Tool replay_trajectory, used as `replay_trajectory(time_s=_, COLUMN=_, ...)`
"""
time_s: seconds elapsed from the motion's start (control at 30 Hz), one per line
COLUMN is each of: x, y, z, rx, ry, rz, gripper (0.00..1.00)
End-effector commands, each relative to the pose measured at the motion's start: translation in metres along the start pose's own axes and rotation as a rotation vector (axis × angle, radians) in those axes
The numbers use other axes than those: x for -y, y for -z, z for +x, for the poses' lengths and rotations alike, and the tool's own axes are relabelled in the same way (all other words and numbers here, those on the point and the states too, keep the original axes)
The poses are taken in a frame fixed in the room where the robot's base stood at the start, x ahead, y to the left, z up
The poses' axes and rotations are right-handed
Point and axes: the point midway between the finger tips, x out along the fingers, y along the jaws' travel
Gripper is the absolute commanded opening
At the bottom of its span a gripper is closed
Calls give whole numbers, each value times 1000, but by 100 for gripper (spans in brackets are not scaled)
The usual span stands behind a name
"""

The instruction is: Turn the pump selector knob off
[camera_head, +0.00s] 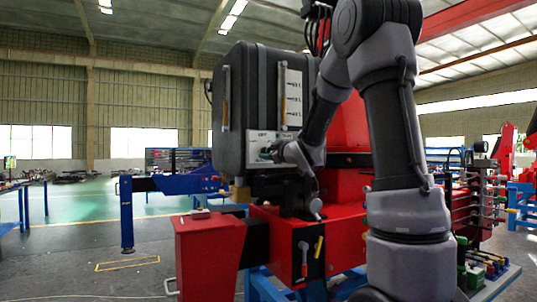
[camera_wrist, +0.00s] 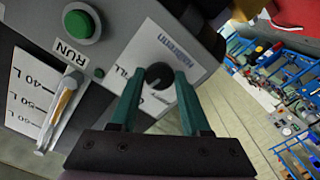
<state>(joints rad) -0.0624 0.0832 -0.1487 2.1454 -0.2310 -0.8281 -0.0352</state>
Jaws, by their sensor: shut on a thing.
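The pump selector knob (camera_wrist: 158,75) is a round black knob with a light pointer line, on a pale label plate (camera_wrist: 150,40) in the wrist view. My gripper (camera_wrist: 160,82) has its teal fingers on either side of the knob and is shut on it. In the head view my gripper (camera_head: 277,151) reaches the white control panel (camera_head: 262,147) low on the front of a dark grey tank (camera_head: 247,90). The knob is hidden there behind my gripper. Most of the lettering around the knob is hidden or too small to read.
A green button (camera_wrist: 81,23) with a RUN label sits beside the plate, near a level gauge (camera_wrist: 62,103) marked in litres. Open floor (camera_head: 75,240) lies at left.

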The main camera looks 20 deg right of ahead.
Motion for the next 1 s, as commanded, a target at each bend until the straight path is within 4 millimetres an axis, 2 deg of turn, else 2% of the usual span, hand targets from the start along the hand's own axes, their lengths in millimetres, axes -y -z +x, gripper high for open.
replay_trajectory(time_s=0.33, x=0, y=-1, z=0, rx=2, ry=0, rz=-146, gripper=0)
replay_trajectory(time_s=0.87, x=0, y=-1, z=0, rx=2, ry=1, rz=-173, gripper=0)
replay_trajectory(time_s=0.9, x=0, y=-1, z=0, rx=2, ry=1, rz=-173, gripper=54)
replay_trajectory(time_s=0.97, x=0, y=-1, z=0, rx=2, ry=1, rz=-172, gripper=76)
replay_trajectory(time_s=1.0, x=0, y=-1, z=0, rx=2, ry=1, rz=-172, gripper=76)
